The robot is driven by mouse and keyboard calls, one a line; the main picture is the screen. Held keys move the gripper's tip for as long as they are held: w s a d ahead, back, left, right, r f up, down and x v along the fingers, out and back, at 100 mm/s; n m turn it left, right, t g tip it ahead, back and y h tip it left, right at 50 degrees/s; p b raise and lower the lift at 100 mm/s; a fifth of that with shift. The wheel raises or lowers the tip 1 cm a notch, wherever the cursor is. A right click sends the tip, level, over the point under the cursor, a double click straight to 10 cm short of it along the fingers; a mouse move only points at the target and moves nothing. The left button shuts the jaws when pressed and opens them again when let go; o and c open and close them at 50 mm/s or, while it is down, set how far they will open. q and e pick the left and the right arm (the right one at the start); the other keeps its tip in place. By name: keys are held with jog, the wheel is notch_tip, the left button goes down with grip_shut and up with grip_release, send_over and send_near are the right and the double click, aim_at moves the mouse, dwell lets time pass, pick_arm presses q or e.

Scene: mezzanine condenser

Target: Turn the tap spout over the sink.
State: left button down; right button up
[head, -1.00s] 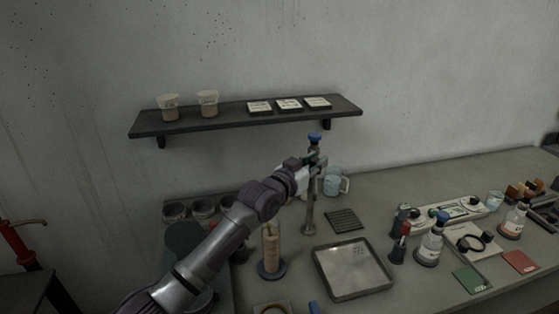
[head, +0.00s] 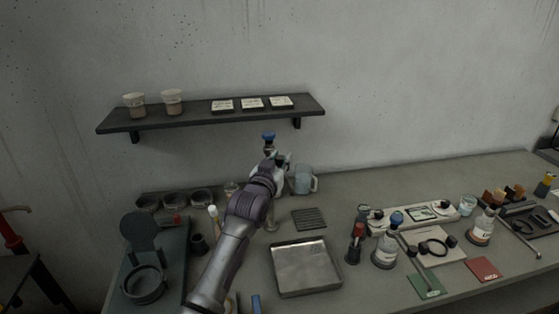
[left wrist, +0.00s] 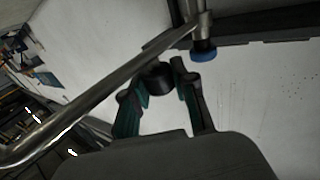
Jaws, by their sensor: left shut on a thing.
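The tap stands at the back of the bench in the head view, a metal post (head: 272,216) with a blue knob (head: 268,136) on top. In the left wrist view its curved metal spout (left wrist: 95,97) runs from the lower left up to the tap body, beside the blue knob (left wrist: 203,55). My left gripper (head: 272,160) is at the upper part of the tap and hides much of it. In the left wrist view my left gripper (left wrist: 161,75) is shut on a black part of the tap. A shallow square metal basin (head: 305,268), apparently the sink, is in front of the tap.
A glass jug (head: 303,180) stands close right of the tap. A dark shelf (head: 210,119) with cups and tiles is on the wall behind. A slotted dark plate (head: 309,219) lies behind the basin. Bottles (head: 385,253) and tools crowd the right side.

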pick_arm(q)
jog(key=shift+a, duration=0.1)
jog(key=c, duration=0.9)
grip_release()
jog(key=shift+a, duration=0.1)
jog(key=v, duration=1.2)
